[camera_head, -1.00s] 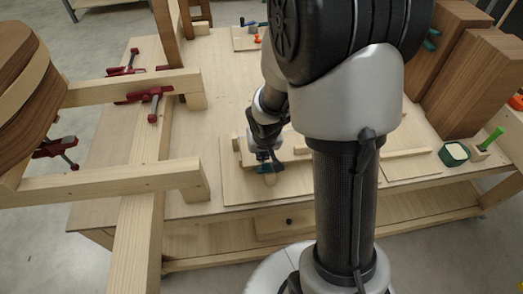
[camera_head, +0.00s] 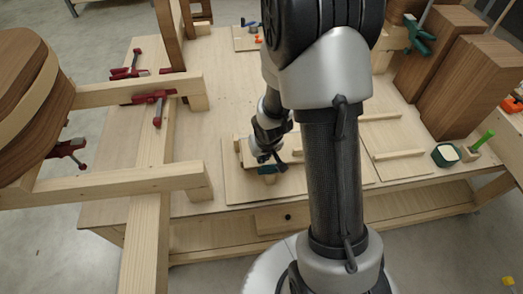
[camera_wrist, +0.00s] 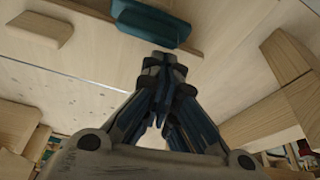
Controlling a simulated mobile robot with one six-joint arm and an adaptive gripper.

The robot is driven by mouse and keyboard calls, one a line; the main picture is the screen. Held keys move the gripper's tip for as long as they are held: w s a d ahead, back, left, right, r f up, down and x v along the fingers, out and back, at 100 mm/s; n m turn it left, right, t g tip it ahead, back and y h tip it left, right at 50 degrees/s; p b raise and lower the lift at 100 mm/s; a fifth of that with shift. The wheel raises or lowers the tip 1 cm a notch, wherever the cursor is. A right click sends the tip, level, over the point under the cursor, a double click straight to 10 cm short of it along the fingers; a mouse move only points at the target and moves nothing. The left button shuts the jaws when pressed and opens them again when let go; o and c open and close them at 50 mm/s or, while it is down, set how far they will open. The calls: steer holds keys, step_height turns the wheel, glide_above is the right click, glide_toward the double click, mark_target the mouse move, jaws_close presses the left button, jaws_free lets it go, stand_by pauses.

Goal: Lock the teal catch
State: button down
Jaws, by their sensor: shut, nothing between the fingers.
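The teal catch (camera_head: 267,169) sits on a pale wooden board near the front edge of the workbench, just under my gripper (camera_head: 272,160) in the head view. In the wrist view the teal catch (camera_wrist: 150,22) shows at the top centre, on pale wood. My gripper (camera_wrist: 165,65) is shut and empty, its fingertips close to the catch's near edge. I cannot tell whether they touch it. Part of the catch is hidden by my gripper in the head view.
My arm hides the middle of the bench. Chair frame parts (camera_head: 120,180) with red clamps (camera_head: 155,97) stand at left. Tall brown wooden blocks (camera_head: 465,90) and a green-rimmed container (camera_head: 445,156) are at right. Pale wooden strips (camera_head: 398,154) lie on a board.

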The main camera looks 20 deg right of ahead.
steer(key=shift+s+a+r+n+p, duration=0.1)
steer(key=shift+n+p, duration=0.3)
steer(key=shift+p, duration=0.9)
